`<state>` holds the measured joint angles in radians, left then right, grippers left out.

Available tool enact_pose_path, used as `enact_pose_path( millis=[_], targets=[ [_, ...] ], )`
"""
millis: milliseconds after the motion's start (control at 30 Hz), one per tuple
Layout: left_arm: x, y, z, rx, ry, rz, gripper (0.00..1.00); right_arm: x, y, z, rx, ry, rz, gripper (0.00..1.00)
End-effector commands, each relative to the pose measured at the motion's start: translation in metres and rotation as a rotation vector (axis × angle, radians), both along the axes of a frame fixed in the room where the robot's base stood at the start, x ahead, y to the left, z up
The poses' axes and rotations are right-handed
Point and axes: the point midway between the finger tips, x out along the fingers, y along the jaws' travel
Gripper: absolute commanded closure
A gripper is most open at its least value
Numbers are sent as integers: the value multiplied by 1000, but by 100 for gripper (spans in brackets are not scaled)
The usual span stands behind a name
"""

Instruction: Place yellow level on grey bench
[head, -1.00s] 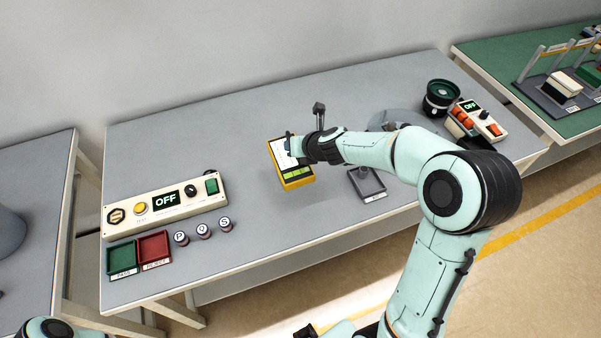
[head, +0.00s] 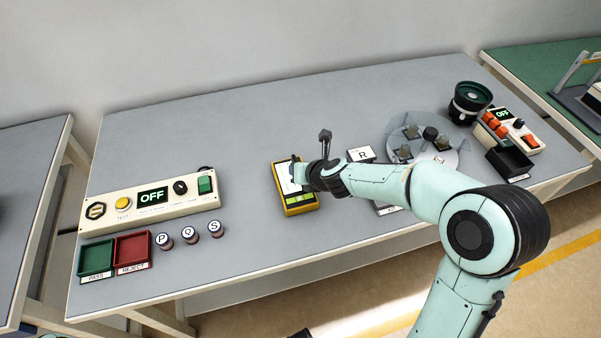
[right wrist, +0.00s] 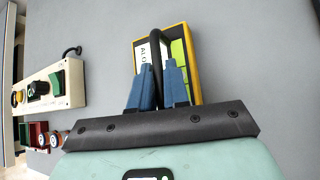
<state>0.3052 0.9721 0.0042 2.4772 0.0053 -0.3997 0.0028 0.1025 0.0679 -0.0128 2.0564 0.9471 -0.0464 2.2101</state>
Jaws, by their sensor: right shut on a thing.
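The yellow level (head: 301,209) is a box with a yellow rim, a white label and green panels, over the middle of the grey bench (head: 250,130). It also shows in the right wrist view (right wrist: 194,65), with a black handle (right wrist: 156,58) standing over its face. My right gripper (head: 296,173) is shut on this handle. Its blue fingers (right wrist: 159,80) sit on either side of the handle in the right wrist view. I cannot tell whether the level touches the bench. My left gripper is not in view.
A control panel (head: 110,218), green tray (head: 97,259), red tray (head: 133,248) and caps marked P, Q, S (head: 190,233) are at left. A white block marked R (head: 361,155), round plate (head: 445,160), dark bowl (head: 470,102) and switch box (head: 512,130) are at right. The bench behind the level is clear.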

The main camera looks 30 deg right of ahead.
Motion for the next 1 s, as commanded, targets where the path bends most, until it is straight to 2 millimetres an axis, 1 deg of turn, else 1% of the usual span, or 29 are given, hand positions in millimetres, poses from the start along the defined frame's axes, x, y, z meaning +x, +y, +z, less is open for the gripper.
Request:
enact_pose_path(
  millis=[267, 300, 333, 367, 633, 733, 867, 1000],
  targets=[
    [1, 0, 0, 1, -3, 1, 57, 0, 1, 0, 0, -1, 3, 100],
    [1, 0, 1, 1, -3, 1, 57, 0, 1, -1, 1, 2, 2, 72],
    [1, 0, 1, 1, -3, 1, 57, 0, 1, 0, 1, 2, 2, 62],
    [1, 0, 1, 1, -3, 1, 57, 0, 1, 0, 1, 2, 2, 59],
    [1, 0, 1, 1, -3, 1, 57, 0, 1, 0, 0, 1, 2, 59],
    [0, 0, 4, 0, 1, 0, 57, -3, 0, 5, 0, 1, 2, 59],
    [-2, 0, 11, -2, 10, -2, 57, -17, -1, 20, -1, -1, 0, 59],
    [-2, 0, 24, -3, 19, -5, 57, -40, -3, 43, -1, -3, -1, 59]
  ],
)
